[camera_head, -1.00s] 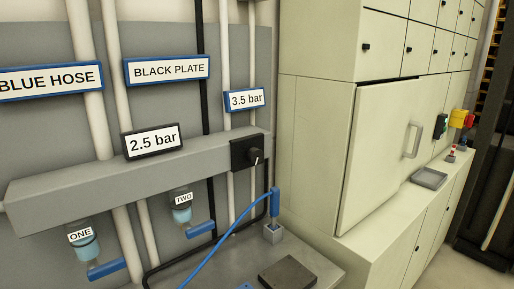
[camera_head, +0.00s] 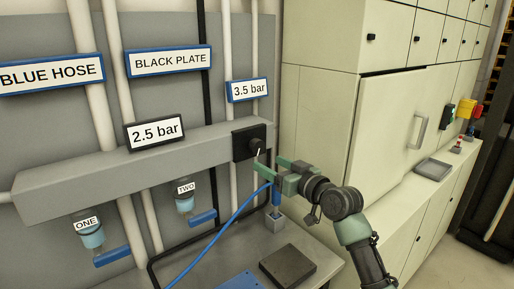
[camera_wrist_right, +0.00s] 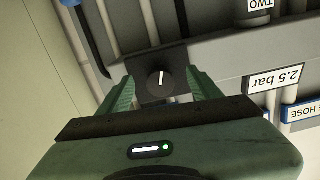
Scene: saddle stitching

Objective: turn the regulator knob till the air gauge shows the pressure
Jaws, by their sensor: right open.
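The regulator knob (camera_head: 256,146) is a round black dial with a white pointer line, on a black square plate at the right end of the grey beam (camera_head: 80,180). In the right wrist view the knob (camera_wrist_right: 160,79) lies between the fingers, ahead of them. The air gauge display (camera_head: 154,132) on the beam reads 2.5 bar. A blue-framed sign (camera_head: 248,90) above the knob reads 3.5 bar. My right gripper (camera_head: 269,169) is green and open, just in front of and below the knob; contact cannot be told. My left gripper is not in view.
Signs reading BLUE HOSE (camera_head: 50,74) and BLACK PLATE (camera_head: 170,60) hang above. A blue hose (camera_head: 215,240) crosses below. A pale cabinet (camera_head: 370,120) stands right of the knob.

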